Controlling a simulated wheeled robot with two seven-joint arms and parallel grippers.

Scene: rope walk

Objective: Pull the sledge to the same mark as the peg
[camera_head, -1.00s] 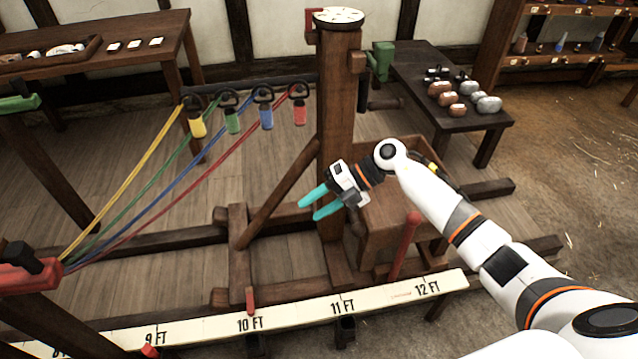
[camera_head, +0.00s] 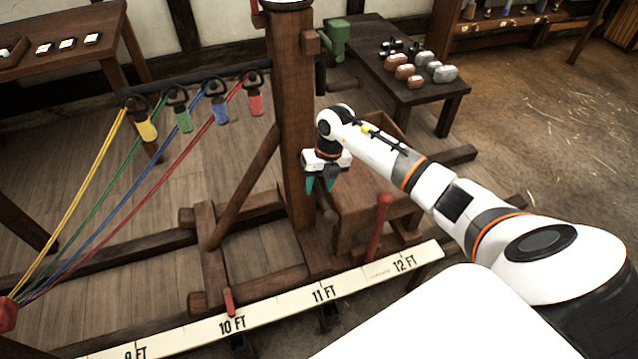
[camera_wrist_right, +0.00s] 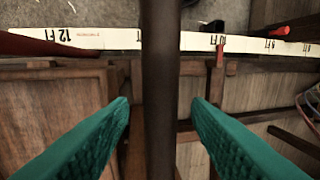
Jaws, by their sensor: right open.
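The sledge is a dark wooden frame with an upright post (camera_head: 293,130) and a box (camera_head: 375,196). A red pointer (camera_head: 229,300) on its front stands at the 10 FT mark of the white scale (camera_head: 285,308); the pointer also shows in the right wrist view (camera_wrist_right: 220,54). A red peg (camera_wrist_right: 278,31) lies near the 9 FT mark there; the head view does not show it. My right gripper (camera_head: 321,186) is open, pointing down beside the post. In the wrist view a dark upright bar (camera_wrist_right: 160,90) runs between its fingers, not gripped. My left gripper is out of view.
Yellow, green, blue and red ropes run from hooks on a bar to a red piece (camera_head: 7,314) at left. A red lever (camera_head: 379,225) stands right of my gripper. A bench (camera_head: 405,90) with weights is behind.

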